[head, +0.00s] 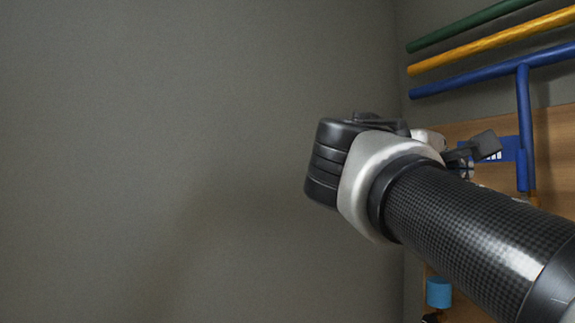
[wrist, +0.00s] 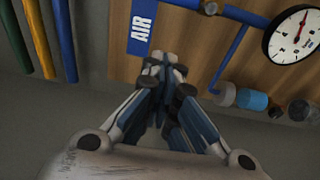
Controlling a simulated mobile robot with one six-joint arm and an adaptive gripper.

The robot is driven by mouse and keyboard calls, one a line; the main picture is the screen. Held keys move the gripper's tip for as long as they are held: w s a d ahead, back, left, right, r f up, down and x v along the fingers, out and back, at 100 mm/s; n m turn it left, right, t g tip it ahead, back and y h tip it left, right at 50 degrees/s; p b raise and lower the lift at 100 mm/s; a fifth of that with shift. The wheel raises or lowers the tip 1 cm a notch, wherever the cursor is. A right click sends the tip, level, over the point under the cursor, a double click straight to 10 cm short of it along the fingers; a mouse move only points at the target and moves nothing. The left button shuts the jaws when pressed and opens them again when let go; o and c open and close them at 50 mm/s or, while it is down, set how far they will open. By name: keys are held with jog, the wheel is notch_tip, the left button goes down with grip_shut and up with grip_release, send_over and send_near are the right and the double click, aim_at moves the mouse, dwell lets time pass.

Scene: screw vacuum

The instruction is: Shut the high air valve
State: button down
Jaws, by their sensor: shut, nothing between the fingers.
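In the wrist view my gripper (wrist: 163,62) has its fingers drawn together, with nothing between them. Its tips are in front of the wooden board, just below the blue AIR label (wrist: 142,26). A blue pipe (wrist: 237,45) runs down to the right of the label. In the head view my gripper (head: 472,152) is partly hidden by my wrist, in front of the AIR label (head: 508,149). No valve handle shows clearly.
A round white gauge (wrist: 292,34) is at the right of the wrist view. A light-blue cylinder (wrist: 251,100) is below it. In the head view green (head: 470,27), yellow (head: 490,41) and blue (head: 470,78) pipes cross the upper right. Bare grey wall (head: 170,140) fills the left.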

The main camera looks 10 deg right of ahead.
jog(key=shift+d, duration=0.1)
jog(key=p+x, duration=0.2)
jog(key=x, duration=0.8)
jog(key=s, duration=0.4)
jog(key=shift+d+f, duration=0.1)
jog(key=shift+d, duration=0.2)
jog(key=shift+m+b, duration=0.3)
